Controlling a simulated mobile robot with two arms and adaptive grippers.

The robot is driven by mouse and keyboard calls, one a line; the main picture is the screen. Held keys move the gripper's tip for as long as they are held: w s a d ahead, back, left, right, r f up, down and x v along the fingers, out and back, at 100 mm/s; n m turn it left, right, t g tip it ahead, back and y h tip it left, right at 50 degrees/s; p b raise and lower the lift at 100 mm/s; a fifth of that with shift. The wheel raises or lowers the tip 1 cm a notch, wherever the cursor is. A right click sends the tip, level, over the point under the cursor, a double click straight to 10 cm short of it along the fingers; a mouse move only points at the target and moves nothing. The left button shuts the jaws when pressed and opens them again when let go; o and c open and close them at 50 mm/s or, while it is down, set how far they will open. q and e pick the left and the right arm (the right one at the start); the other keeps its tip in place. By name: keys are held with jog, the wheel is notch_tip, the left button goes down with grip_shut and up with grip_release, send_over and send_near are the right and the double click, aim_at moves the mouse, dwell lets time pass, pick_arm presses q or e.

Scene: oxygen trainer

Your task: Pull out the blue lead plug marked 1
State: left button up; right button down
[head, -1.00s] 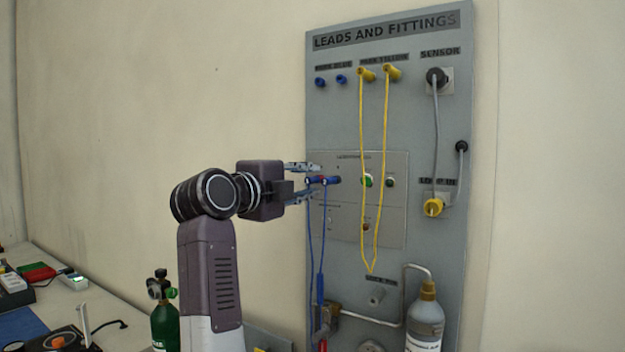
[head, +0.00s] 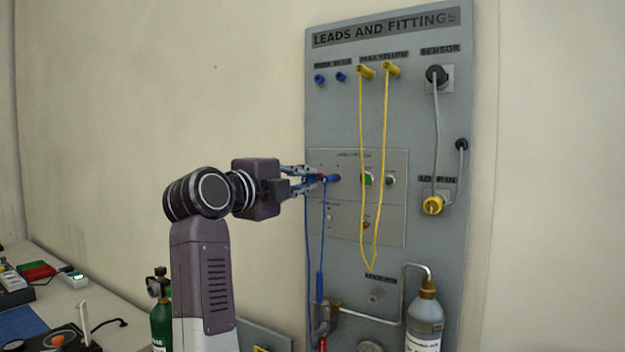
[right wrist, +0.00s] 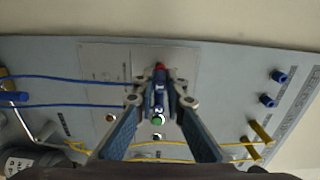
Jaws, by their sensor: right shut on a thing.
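My right gripper (head: 317,181) is shut on the blue lead plug marked 1 at the left of the lead panel (head: 388,219). Its fingers hide most of that plug in the head view. In the right wrist view the plug (right wrist: 160,87) shows its 1 between the fingertips (right wrist: 160,90), with a red part at its far end. I cannot tell whether it is still seated. A second blue plug (head: 333,178) sits just right of it; in the right wrist view it is marked 2 (right wrist: 159,105). Blue leads (head: 308,239) hang down. My left gripper is not in view.
The grey board (head: 455,290) carries parked yellow leads (head: 387,122), two blue parking posts (head: 320,80), a sensor plug (head: 437,76) and a grey bottle (head: 425,324). A green cylinder (head: 161,325) stands lower left. Free room lies left of the board.

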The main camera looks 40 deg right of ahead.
aim_at(304, 180)
jog(key=shift+v, duration=2.05)
